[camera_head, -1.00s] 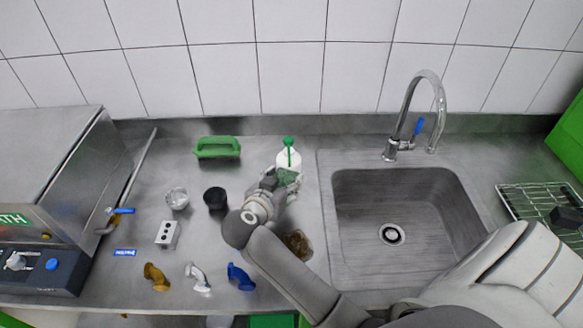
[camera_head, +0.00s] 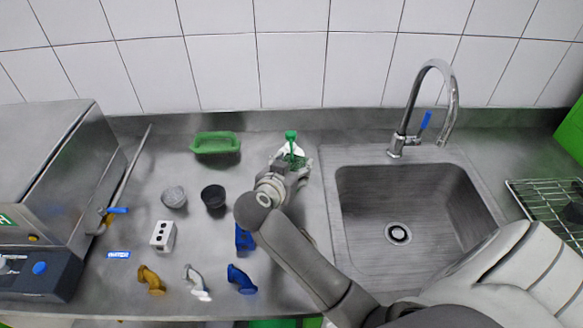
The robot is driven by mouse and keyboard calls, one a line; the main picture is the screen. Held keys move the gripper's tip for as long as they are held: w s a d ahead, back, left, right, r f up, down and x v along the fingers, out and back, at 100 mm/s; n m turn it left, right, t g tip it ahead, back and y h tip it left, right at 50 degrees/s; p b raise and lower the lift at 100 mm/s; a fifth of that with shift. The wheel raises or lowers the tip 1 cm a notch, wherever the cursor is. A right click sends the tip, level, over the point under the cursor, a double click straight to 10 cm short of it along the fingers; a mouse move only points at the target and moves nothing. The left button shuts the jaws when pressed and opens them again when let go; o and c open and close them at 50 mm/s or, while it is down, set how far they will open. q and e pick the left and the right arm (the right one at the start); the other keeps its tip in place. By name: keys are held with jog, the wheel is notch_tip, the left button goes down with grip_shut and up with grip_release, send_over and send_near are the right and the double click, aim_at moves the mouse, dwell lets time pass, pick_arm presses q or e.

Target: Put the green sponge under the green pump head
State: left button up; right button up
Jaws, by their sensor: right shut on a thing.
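A white bottle with a green pump head (camera_head: 291,136) stands near the back of the counter, left of the sink. My right gripper (camera_head: 294,166) is right in front of the bottle and hides its lower part. It is shut on the green sponge (camera_head: 297,160), which shows only as a small dark green patch between the fingers, close under the pump head. I cannot tell whether the sponge touches the bottle. My left gripper is not in view.
Brown (camera_head: 151,280), white (camera_head: 196,282) and blue (camera_head: 241,279) pipe pieces lie in front. The sink (camera_head: 400,215) is right.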

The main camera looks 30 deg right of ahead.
jog(key=shift+d+f, duration=0.1)
jog(key=shift+f, duration=0.15)
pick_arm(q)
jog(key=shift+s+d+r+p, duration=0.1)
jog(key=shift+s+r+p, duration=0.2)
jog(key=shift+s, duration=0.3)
pick_arm(e)
jog(key=shift+f, duration=0.3)
jog(key=o, duration=0.8)
jog(key=shift+c, duration=0.2)
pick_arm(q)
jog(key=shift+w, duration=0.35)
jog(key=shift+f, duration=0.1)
pick_arm(e)
jog(key=shift+r+b, duration=0.4)
jog(key=shift+r, duration=0.05)
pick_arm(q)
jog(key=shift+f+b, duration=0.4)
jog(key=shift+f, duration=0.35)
pick_arm(e)
jog(key=v, duration=1.2)
jog(key=shift+s, duration=0.1)
